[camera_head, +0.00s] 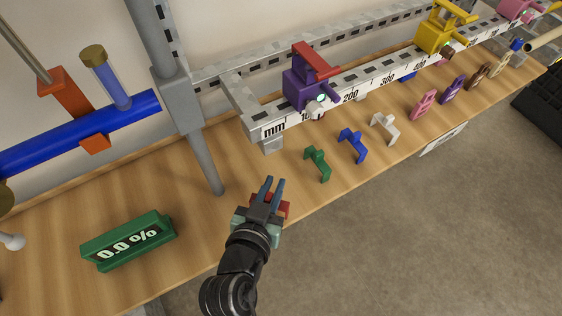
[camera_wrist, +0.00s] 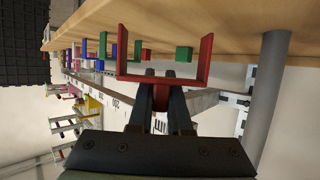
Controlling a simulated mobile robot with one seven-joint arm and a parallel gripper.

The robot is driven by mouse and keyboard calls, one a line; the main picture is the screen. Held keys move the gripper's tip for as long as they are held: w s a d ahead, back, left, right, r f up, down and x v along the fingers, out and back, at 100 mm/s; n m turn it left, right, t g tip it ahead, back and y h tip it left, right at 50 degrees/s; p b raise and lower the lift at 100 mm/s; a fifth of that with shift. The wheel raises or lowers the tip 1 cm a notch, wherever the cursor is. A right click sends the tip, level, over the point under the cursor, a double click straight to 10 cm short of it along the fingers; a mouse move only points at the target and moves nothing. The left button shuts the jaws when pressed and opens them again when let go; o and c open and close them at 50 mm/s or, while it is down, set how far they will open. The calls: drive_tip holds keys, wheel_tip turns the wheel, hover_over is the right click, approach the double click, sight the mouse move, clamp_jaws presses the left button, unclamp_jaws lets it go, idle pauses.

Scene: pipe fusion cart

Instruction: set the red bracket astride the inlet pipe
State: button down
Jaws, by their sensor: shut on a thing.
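The red bracket is U-shaped. In the wrist view its long bar (camera_wrist: 128,78) lies across the fingertips and its two arms point up in the picture. My gripper (camera_wrist: 163,78) is shut on this bar. In the head view my gripper (camera_head: 273,183) is over the front part of the bench, and the red bracket (camera_head: 285,209) shows partly behind it. A thick blue pipe (camera_head: 40,146) runs at the left with an orange-red block (camera_head: 66,92) at it. No label shows which pipe is the inlet pipe. The bracket is well apart from the blue pipe.
A green 0.0 % display (camera_head: 128,241) stands on the wooden bench (camera_head: 60,225). A grey post (camera_head: 196,130) stands between gripper and blue pipe. Green (camera_head: 317,163), blue (camera_head: 353,145) and white (camera_head: 385,127) brackets stand right, before a mm-scale rail (camera_head: 275,127) with a purple clamp (camera_head: 300,90).

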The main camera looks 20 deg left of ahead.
drive_tip(key=shift+w+a, duration=0.15)
drive_tip(key=shift+w, duration=1.05)
drive_tip(key=w, duration=0.3)
drive_tip(key=shift+w+a, duration=0.25)
drive_tip(key=shift+w, duration=0.15)
drive_tip(key=shift+s+f, duration=0.1)
drive_tip(key=shift+f, duration=0.6)
drive_tip(key=shift+f, duration=0.1)
drive_tip(key=shift+f, duration=0.15)
drive_tip(key=c, duration=0.9)
unclamp_jaws()
drive_tip(key=shift+o, duration=0.2)
